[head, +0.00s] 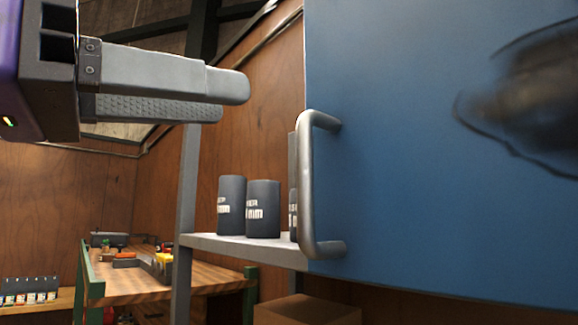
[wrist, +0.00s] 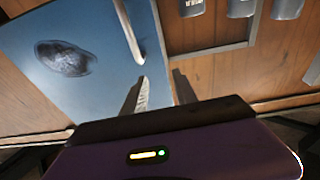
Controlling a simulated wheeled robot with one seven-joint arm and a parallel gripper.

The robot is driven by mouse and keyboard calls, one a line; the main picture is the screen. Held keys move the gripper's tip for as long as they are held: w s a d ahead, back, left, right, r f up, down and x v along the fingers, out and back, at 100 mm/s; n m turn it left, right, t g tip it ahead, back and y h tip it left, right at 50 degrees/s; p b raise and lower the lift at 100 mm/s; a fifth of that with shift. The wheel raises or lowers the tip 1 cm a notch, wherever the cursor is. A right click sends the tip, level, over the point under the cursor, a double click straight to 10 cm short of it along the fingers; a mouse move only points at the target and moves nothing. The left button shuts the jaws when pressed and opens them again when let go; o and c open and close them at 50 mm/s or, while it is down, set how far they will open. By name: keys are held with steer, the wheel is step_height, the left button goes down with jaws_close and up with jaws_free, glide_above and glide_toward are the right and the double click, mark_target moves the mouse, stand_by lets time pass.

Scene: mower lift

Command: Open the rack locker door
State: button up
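The blue locker door (head: 420,130) fills the right of the head view and the upper left of the wrist view (wrist: 90,85). A grey bar handle (head: 306,185) stands upright near its left edge; it also shows in the wrist view (wrist: 128,30). My gripper (head: 233,103) is at the upper left of the head view, its fingers pointing right toward the handle. The fingers are apart and empty, as the wrist view also shows (wrist: 161,75). They do not touch the handle. I cannot tell whether the door is ajar.
Dark cans (head: 263,209) stand on a grey shelf (head: 255,248) just left of the door. A wooden workbench (head: 140,286) with tools is at the lower left. A cardboard box (head: 305,310) sits below the shelf. A dark smudge (head: 535,95) marks the door.

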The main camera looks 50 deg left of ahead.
step_height(320, 180, down, 4)
steer(key=d+m+g+h, duration=0.2)
steer(key=h, duration=0.1)
steer(key=p, duration=0.3)
glide_above(305, 231)
steer(key=shift+w+a+f, duration=0.2)
steer(key=shift+w+f, duration=0.05)
steer(key=shift+f, duration=0.05)
jaws_close()
stand_by(1.1)
